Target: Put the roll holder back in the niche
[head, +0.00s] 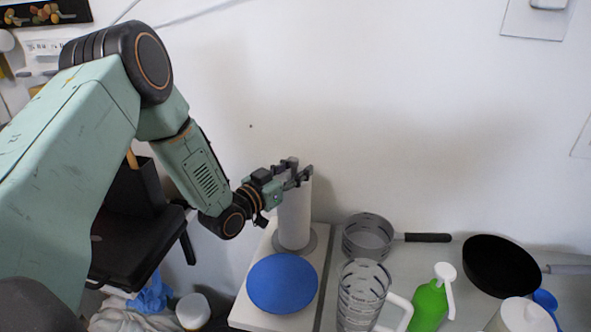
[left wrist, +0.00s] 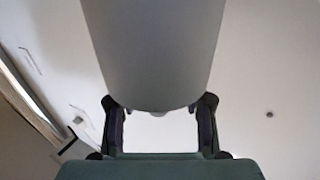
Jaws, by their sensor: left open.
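The roll holder (head: 294,214), a white upright roll on a round grey base, stands on a white surface against the wall. My left gripper (head: 300,177) is at the top part of the roll, with its fingers open. In the left wrist view the pale roll (left wrist: 155,50) fills the upper middle, and the open fingers of my left gripper (left wrist: 160,112) lie on either side of its lower end. I cannot tell whether they touch it. I cannot make out a niche. My right gripper is not in view.
A blue plate (head: 282,284) is just in front of the roll holder. To the right are a sieve (head: 368,238), a clear jug (head: 360,295), a green bottle (head: 428,305) and a black pan (head: 500,265). The wall above is mostly bare.

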